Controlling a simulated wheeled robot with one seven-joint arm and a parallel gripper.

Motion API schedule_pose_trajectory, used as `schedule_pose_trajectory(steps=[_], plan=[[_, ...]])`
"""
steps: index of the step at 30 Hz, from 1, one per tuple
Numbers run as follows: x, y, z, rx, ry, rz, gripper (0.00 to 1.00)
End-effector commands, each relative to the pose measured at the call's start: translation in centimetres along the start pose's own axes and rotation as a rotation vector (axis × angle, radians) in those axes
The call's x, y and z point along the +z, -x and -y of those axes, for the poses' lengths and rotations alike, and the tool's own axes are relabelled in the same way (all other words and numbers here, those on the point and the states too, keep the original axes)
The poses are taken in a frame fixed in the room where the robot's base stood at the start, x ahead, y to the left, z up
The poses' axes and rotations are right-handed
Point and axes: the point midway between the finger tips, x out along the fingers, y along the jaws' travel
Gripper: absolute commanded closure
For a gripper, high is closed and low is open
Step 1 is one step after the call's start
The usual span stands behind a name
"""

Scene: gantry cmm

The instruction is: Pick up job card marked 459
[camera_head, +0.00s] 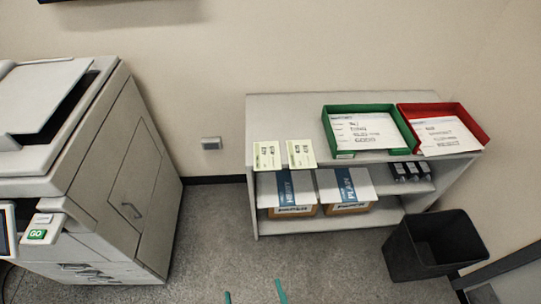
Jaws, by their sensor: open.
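Two pale yellow-green cards lie side by side at the front left edge of the shelf unit's top: a left card (267,155) and a right card (301,153). Each bears dark printed figures too small to read surely, so I cannot tell which is marked 459. The teal fingertips of my gripper (254,294) show at the bottom edge, spread apart with nothing between them. My gripper appears low in the picture, below the cards and apart from them; the rest of it is out of frame.
A green tray (398,123) and a red tray (471,124), each holding a white sheet, sit on the shelf unit (280,105). Paper packs (288,190) and dark items lie below. A dark bin (405,255) stands right, a large printer (130,160) left. Floor between is clear.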

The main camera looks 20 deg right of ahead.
Motion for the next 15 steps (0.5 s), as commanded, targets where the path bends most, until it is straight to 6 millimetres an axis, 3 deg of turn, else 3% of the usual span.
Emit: schedule_pose_trajectory(steps=[1,7,15], plan=[[0.3,-2.0,-0.5,0.017,-0.002,-0.018,0.00],[1.2,-9.4,-2.8,0.074,-0.010,-0.061,0.00],[-0.1,-19.8,-6.9,0.141,-0.021,-0.120,0.00]])
